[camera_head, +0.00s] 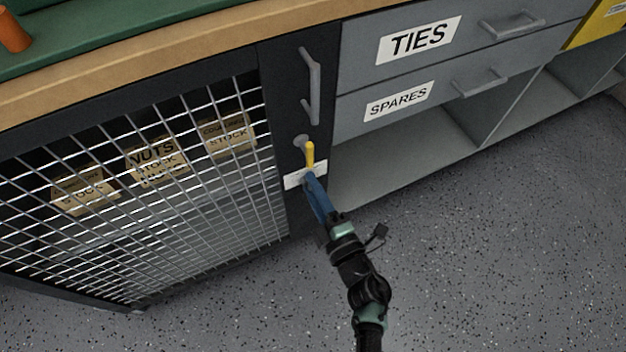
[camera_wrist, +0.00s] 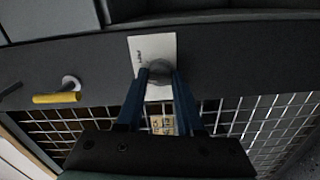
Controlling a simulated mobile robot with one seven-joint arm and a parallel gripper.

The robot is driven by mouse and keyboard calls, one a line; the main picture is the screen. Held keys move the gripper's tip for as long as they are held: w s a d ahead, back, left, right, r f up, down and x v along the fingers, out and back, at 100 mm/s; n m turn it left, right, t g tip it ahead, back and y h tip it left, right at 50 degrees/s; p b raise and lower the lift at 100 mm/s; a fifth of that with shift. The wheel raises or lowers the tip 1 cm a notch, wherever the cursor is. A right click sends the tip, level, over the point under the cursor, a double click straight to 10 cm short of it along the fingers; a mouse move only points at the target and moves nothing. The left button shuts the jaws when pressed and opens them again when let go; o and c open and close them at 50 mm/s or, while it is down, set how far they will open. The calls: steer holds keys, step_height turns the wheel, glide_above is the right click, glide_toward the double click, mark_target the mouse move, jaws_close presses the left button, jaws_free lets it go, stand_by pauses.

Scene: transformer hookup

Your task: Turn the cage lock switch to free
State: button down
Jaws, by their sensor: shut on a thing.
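A dark cage-door frame post carries a white label (camera_head: 296,180), with small print that I cannot read fully. My gripper (camera_head: 308,174) reaches the post at this label, its blue fingers closed together. In the wrist view, a grey round knob (camera_wrist: 160,72) sits on the label (camera_wrist: 140,48) between my fingertips (camera_wrist: 160,80); my jaws are shut on it. It appears to be the cage lock switch. Its pointing direction is hidden by my fingers. A yellow lever (camera_head: 309,155) on a grey round mount is just above my fingertips in the head view; it also shows in the wrist view (camera_wrist: 57,97).
A grey bar handle (camera_head: 310,86) stands out above the yellow lever. The wire mesh door (camera_head: 200,205) is left of the post, with stock boxes (camera_head: 155,160) behind it. Drawers labelled TIES (camera_head: 385,60) and SPARES (camera_head: 370,122) are to the right. Speckled floor (camera_head: 490,240) is clear.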

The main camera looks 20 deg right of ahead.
steer(key=shift+m+p, duration=1.6)
steer(key=shift+m, duration=1.9)
steer(key=c, duration=0.5)
jaws_free()
steer(key=shift+c, duration=0.2)
steer(key=s+p, duration=0.2)
steer(key=s, duration=1.1)
steer(key=shift+d+p, duration=0.25)
steer(key=shift+p, duration=0.1)
